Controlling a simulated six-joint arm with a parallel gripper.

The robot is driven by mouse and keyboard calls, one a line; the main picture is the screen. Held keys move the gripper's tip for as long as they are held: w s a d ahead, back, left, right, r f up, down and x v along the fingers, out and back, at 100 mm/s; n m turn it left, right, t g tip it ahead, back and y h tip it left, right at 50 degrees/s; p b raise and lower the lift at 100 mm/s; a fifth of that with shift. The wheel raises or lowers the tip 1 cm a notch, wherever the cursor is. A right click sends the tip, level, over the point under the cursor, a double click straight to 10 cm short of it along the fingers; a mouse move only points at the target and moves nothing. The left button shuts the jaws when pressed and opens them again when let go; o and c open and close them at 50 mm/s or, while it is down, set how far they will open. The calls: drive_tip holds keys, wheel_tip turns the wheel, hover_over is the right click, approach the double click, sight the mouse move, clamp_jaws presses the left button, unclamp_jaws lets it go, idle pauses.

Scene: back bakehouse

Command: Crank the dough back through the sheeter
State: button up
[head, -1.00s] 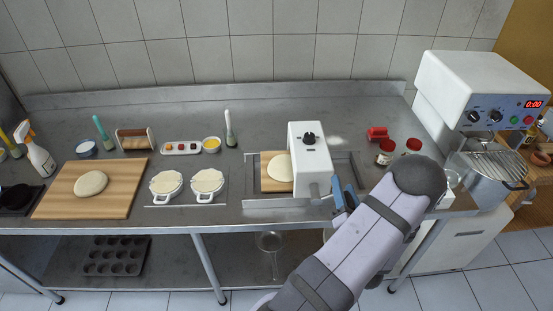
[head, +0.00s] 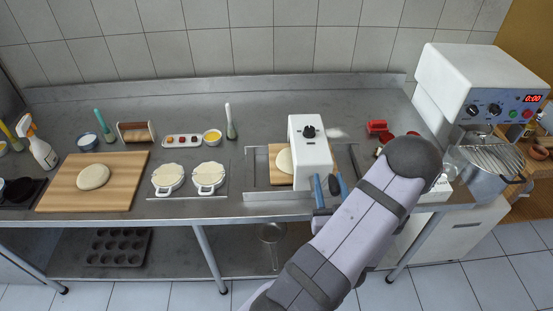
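The white sheeter (head: 311,155) stands on the steel bench with a dark dial on top. A wooden board (head: 278,181) lies at its left side, partly under its body. A pale dough piece (head: 285,161) on that board shows only its left part; the sheeter hides the rest. My gripper (head: 329,188) is at the sheeter's front right. Its blue fingers stand on either side of a dark crank knob (head: 333,184), and it appears shut on it. My arm hides much of the area to the right.
Left on the bench are two white dishes (head: 168,192) with dough tops and a wooden board (head: 121,187) with a round dough. A red object (head: 378,127) lies behind my arm. A mixer (head: 480,90) stands at the right.

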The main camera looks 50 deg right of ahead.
drive_tip(key=p+v, duration=0.1)
drive_tip(key=v, duration=0.1)
drive_tip(key=p+v, duration=0.1)
drive_tip(key=v, duration=0.1)
drive_tip(key=shift+s+r, duration=0.2)
drive_tip(key=w+a+f+n+g+y+p, duration=0.25)
drive_tip(key=f+n+g+y+p, duration=0.2)
drive_tip(key=f+n+y, duration=0.45)
drive_tip(key=s+a+g+y+p, duration=0.3)
drive_tip(key=s+a+g, duration=0.4)
drive_tip(key=s+g, duration=0.25)
wheel_tip(320, 180, up, 16)
drive_tip(key=n+g+h+b, duration=0.6)
drive_tip(key=n+g+b, duration=0.15)
drive_tip(key=g, duration=0.25)
hover_over(333, 193)
drive_tip(key=w+a, duration=0.4)
drive_tip(key=w+a+r+t+h+b, duration=0.1)
drive_tip(key=w+a+r+b, duration=0.1)
drive_tip(key=w, duration=0.7)
drive_tip(key=shift+a+r+n+h+b, duration=0.3)
drive_tip(key=shift+a+r+n+b, duration=0.15)
drive_tip(key=shift+a, duration=0.35)
